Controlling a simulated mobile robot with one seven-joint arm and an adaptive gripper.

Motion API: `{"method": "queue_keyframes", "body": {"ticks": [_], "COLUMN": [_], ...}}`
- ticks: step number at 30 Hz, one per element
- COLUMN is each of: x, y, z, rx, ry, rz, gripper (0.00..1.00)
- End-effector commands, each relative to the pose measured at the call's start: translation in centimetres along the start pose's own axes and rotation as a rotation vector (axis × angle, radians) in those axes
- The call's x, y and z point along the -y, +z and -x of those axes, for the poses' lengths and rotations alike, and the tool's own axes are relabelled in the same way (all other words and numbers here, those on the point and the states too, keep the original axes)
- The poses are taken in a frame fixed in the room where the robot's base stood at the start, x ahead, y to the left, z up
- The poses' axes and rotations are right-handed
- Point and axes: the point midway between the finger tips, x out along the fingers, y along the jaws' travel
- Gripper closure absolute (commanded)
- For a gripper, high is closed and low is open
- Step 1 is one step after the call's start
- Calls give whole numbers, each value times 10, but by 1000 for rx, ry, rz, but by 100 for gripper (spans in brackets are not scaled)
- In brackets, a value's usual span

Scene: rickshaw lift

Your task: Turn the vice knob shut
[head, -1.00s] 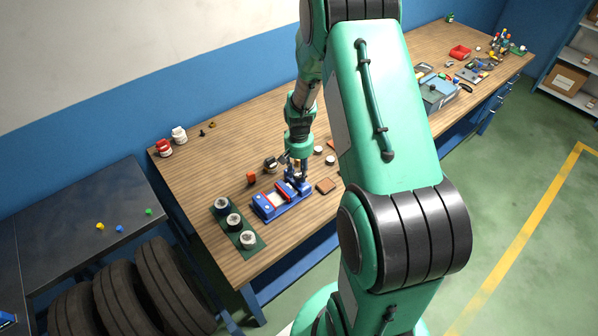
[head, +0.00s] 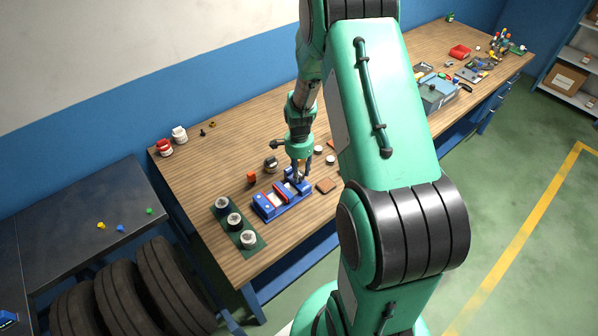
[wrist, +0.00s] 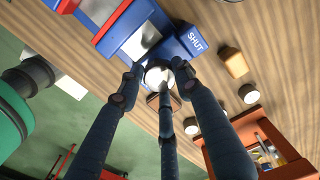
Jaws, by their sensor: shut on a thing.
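The blue vice (head: 268,208) lies on the wooden bench, with a red strip along its jaw. In the wrist view its blue end block (wrist: 172,48) carries the label SHUT, and a grey surface shows between this block and the red strip. The pale round knob (wrist: 157,75) is at the outer side of that block. My gripper (head: 301,179) is over the right end of the vice. In the wrist view the fingers of my gripper (wrist: 158,78) close around the knob and touch it. They hide part of its rim.
A dark green mat (head: 229,214) with three round pots lies left of the vice. A red block (head: 251,177) and a brown pad (head: 326,185) lie close by. An orange tray (wrist: 221,160) shows in the wrist view. The bench's front edge is near the vice.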

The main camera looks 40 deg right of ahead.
Motion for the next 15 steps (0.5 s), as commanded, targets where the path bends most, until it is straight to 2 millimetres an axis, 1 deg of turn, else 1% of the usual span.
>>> {"method": "queue_keyframes", "body": {"ticks": [6,15], "x": [1,1], "y": [-3,-3], "z": [2,2], "rx": [-3,-3], "ry": [-4,-5], "rz": [-150,-250], "gripper": [92,92]}}
